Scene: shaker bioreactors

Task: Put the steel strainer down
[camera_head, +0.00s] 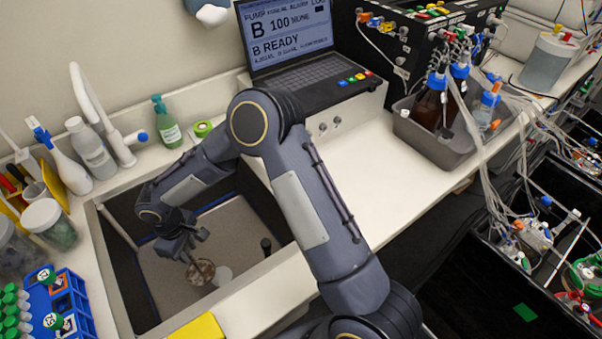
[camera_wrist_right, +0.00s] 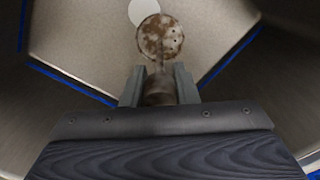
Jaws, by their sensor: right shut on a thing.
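The steel strainer (camera_head: 201,272) is a small round perforated disc with brown stains. It is low inside the sink (camera_head: 118,262); whether it touches the sink floor I cannot tell. In the right wrist view the strainer (camera_wrist_right: 160,37) lies just beyond the fingertips, its short handle running back between them. My right gripper (camera_head: 186,250) reaches down into the sink and is shut on that handle; it also shows in the right wrist view (camera_wrist_right: 160,88). My left gripper is not in view.
A yellow sponge (camera_head: 198,328) sits on the front rim. Bottles and a faucet (camera_head: 92,105) stand behind. The sink floor has free room.

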